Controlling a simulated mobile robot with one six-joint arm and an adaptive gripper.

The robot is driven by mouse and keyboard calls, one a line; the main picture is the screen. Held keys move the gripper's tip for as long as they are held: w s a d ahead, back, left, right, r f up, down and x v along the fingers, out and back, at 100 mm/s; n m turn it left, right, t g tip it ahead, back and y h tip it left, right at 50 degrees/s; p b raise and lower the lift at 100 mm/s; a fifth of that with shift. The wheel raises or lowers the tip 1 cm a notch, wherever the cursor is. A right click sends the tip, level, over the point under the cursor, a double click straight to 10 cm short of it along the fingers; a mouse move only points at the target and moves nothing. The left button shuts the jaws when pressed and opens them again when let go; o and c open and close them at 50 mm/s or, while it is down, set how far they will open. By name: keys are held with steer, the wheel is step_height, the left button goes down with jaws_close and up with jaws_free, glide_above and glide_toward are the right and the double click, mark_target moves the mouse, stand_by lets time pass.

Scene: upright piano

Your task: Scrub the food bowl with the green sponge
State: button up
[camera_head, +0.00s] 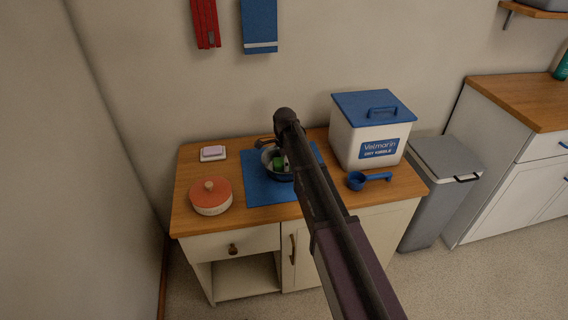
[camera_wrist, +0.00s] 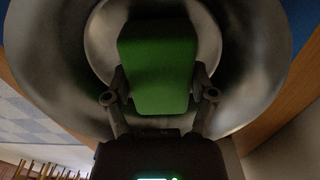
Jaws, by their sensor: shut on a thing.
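The food bowl (camera_head: 266,159) is a metal bowl on a blue mat (camera_head: 262,192) on the wooden counter, partly hidden by my arm. In the wrist view the bowl (camera_wrist: 75,75) fills most of the picture, its inside facing the camera. The green sponge (camera_wrist: 158,65) is between the fingers of my gripper (camera_wrist: 158,88), which is shut on it. The sponge is inside the bowl, in front of its bottom; I cannot tell whether it touches the metal. In the head view the sponge (camera_head: 278,163) shows as a small green patch in the bowl.
An orange-lidded pot (camera_head: 211,197) and a soap dish (camera_head: 213,153) stand left of the mat. A white kibble bin (camera_head: 368,135) with a blue lid and a blue scoop (camera_head: 358,181) are to the right. A grey trash bin (camera_head: 432,200) stands beside the counter.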

steer(key=shift+s+d+r, duration=0.1)
steer(key=shift+s+d, duration=0.05)
steer(key=shift+s, duration=0.5)
steer(key=shift+w, duration=0.7)
steer(key=shift+s, duration=0.7)
steer(key=shift+w, duration=0.15)
